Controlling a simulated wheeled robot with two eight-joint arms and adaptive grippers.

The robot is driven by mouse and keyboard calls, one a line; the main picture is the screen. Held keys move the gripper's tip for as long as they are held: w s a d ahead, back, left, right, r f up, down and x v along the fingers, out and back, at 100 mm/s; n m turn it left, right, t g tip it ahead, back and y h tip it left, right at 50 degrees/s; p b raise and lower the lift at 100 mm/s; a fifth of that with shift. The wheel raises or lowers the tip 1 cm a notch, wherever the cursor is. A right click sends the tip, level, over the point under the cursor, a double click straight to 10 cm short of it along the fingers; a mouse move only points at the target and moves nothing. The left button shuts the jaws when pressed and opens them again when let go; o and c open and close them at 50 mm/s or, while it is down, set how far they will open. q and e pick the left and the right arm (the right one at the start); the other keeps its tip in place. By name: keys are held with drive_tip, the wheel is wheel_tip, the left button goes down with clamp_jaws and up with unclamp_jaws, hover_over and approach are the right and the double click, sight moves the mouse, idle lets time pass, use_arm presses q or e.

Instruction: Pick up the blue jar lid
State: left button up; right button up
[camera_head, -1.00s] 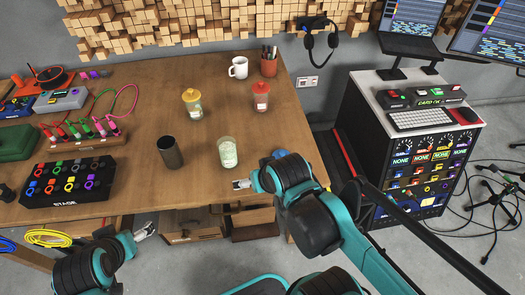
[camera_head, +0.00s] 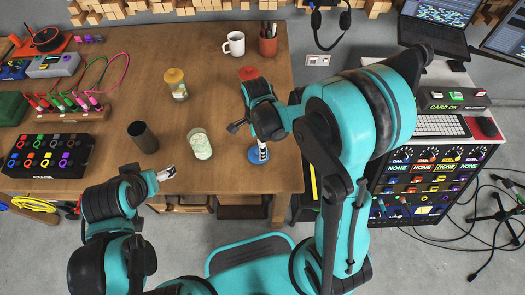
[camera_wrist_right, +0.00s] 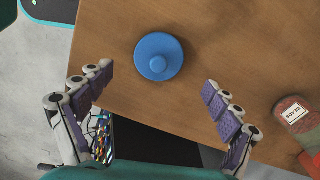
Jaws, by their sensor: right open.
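The blue jar lid (camera_head: 252,156) lies flat on the table near its front right edge. In the right wrist view the lid (camera_wrist_right: 158,57) is a round blue disc with a raised knob, knob up. My right gripper (camera_head: 263,149) is above the lid and partly covers it in the head view. In the wrist view the right gripper (camera_wrist_right: 158,88) is open, its fingers wide apart, with the lid ahead between them and nothing held. My left gripper (camera_head: 166,173) is at the front table edge, left of the lid; its jaws are too small to judge.
An uncovered glass jar (camera_head: 201,144) and a dark cup (camera_head: 143,137) stand left of the lid. A yellow-lidded jar (camera_head: 177,85) and a red-lidded jar (camera_head: 249,73) stand farther back, the latter partly hidden by my right arm. A white mug (camera_head: 234,43) is at the back.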

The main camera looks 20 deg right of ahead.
sight(253, 152)
wheel_tip(253, 152, down, 6)
drive_tip(key=b, duration=0.3)
drive_tip(key=shift+d+f, duration=0.15)
drive_tip(key=shift+f, duration=0.05)
drive_tip(key=shift+s, duration=0.1)
drive_tip(key=shift+r, duration=0.1)
drive_tip(key=c, duration=1.1)
